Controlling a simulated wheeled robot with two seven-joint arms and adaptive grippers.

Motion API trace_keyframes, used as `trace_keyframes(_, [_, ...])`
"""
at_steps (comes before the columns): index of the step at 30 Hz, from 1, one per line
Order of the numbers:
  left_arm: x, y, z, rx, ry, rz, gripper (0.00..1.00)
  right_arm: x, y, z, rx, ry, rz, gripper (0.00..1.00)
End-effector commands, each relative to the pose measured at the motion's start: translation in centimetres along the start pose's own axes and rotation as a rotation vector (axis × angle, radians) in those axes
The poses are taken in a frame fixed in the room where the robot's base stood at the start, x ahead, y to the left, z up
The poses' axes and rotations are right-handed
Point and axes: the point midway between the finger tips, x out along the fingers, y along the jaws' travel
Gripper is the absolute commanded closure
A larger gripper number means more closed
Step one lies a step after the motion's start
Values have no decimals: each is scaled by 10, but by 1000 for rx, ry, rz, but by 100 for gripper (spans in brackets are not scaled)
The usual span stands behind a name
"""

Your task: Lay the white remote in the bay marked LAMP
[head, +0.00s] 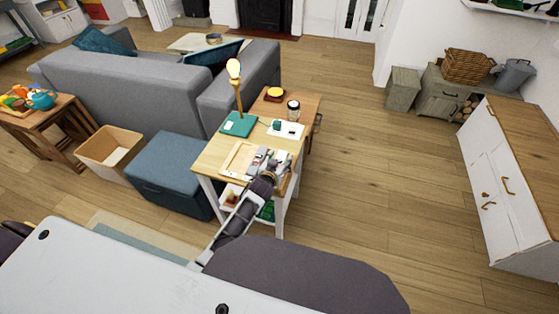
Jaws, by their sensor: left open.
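A wooden tray with compartments (237,160) lies on the small light wood side table (210,157). Several small grey, white and dark red items (259,158) lie in or by its right part. They are too small to tell which is the white remote, and no LAMP marking can be read. My left gripper (270,172) is over the front right of this table, at the right part of the tray, and is open. The gripper and its arm hide part of the tray and tabletop. My right gripper is not in view.
On the table behind the tray are a green book-like item (238,124), a lamp (235,85), a white sheet (287,130) and a jar (293,109). A blue ottoman (172,172) stands left of the table. The floor to the right (380,170) is clear.

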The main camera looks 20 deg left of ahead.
Motion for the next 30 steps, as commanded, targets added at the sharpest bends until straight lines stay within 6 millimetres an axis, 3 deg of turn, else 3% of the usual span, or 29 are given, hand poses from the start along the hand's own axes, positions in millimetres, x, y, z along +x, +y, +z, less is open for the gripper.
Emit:
trace_keyframes(1, [-1,-4,23,-3,-42,-9,38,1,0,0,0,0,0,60])
trace_keyframes(14, [-13,-5,22,1,-39,-10,38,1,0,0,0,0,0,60])
trace_keyframes(30, [-61,0,11,3,-20,-4,38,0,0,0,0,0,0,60])
